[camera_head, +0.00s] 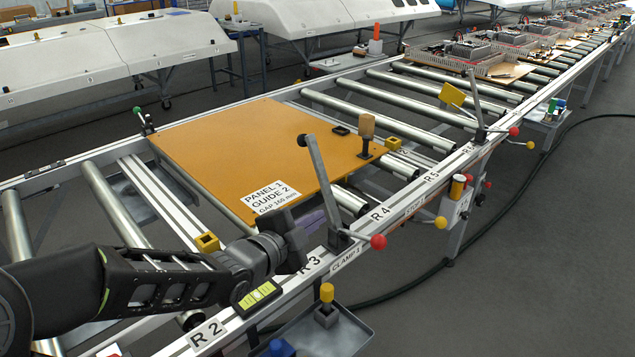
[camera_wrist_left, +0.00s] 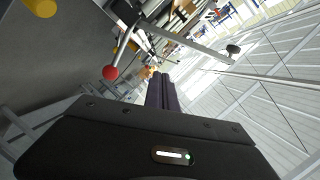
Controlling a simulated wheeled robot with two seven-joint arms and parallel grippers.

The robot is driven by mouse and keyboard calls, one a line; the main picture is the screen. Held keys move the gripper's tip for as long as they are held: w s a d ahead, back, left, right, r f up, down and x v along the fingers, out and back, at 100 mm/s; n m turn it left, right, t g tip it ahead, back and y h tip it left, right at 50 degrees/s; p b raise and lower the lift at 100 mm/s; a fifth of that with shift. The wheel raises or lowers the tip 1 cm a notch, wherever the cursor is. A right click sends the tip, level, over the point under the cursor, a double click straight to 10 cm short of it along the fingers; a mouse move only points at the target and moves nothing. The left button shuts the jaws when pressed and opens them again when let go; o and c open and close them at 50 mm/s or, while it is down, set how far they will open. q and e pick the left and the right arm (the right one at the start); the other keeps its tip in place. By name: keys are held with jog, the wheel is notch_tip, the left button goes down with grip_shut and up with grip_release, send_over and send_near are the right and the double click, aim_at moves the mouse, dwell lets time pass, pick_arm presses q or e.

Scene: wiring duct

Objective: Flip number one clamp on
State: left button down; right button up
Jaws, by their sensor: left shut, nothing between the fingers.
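The clamp 1 lever (camera_head: 322,185) is a grey bar with a black knob, standing up and leaning left from the conveyor's front rail above the CLAMP 1 label (camera_head: 345,258). A red ball handle (camera_head: 378,242) sticks out to the right at its base. In the left wrist view the lever (camera_wrist_left: 185,41) and red ball (camera_wrist_left: 110,72) lie beyond the fingers. My left gripper (camera_head: 315,217) is shut and empty, just left of the lever's base; contact cannot be told. Its shut fingers (camera_wrist_left: 162,92) also show in the wrist view. My right gripper is not in view.
An orange panel (camera_head: 235,150) lies on the rollers behind the lever. A second clamp lever (camera_head: 476,100) stands farther right. A yellow-capped post (camera_head: 327,300) rises from a grey tray in front.

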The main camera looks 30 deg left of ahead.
pick_arm(q)
jog(key=shift+m+t, duration=0.6)
jog(key=shift+t, duration=0.1)
jog(key=r, duration=0.1)
jog(key=a+r, duration=0.2)
jog(key=r, duration=0.1)
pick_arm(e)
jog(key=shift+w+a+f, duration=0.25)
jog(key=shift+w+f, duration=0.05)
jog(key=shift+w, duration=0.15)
pick_arm(q)
jog(key=shift+f, duration=0.1)
jog(key=w+a+f, duration=0.1)
jog(key=w, duration=0.4)
jog(key=w+a+f, duration=0.1)
jog(key=w, duration=0.5)
jog(key=shift+a+f+p, duration=0.25)
jog(key=shift+f+p, duration=0.05)
jog(key=shift+f, duration=0.05)
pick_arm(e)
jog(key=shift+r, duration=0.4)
pick_arm(q)
jog(key=shift+w+f, duration=0.1)
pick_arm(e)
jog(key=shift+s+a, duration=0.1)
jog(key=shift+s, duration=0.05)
